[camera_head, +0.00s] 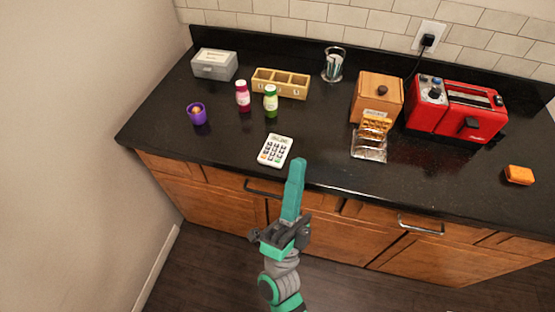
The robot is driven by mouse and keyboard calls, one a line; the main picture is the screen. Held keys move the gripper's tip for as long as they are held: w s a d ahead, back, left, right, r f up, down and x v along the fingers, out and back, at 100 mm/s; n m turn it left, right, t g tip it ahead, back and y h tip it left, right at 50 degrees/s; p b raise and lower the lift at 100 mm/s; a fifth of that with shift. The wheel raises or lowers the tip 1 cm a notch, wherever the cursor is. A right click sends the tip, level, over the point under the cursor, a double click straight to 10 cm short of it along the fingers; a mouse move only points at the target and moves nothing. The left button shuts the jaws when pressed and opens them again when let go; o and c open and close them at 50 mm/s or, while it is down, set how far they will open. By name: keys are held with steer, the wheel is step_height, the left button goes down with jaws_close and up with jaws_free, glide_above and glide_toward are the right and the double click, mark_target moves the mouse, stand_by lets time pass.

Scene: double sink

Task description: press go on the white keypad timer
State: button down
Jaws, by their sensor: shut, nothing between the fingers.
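The white keypad timer (275,151) lies on the black counter near its front edge, with small dark keys and an orange key at its lower left. The key labels are too small to read. My gripper (298,162) is shut and empty. Its green fingers point toward the counter, and in the picture their tips sit just right of and below the timer, apart from it. Height above the counter is hard to tell.
To the right are a bag of bread (370,144), a wooden box (377,97) and a red toaster (457,108). The counter around the timer is clear.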

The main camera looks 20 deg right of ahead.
steer(key=w+d+r+m+g+h, duration=0.15)
steer(key=d+m+g+h, duration=0.4)
steer(key=m+g, duration=0.85)
steer(key=w+d+r+m+g+h, duration=0.1)
steer(key=d+r+m+g+h, duration=0.1)
steer(key=d+m+g, duration=1.2)
steer(key=m+t+y, duration=0.8)
steer(key=m+y, duration=0.1)
steer(key=y, duration=0.5)
glide_above(277, 161)
steer(key=a, duration=0.1)
step_height(277, 161, down, 11)
steer(key=shift+s+f+n, duration=0.2)
steer(key=shift+s+n, duration=0.05)
steer(key=shift+n, duration=0.05)
steer(key=shift+f, duration=4.4)
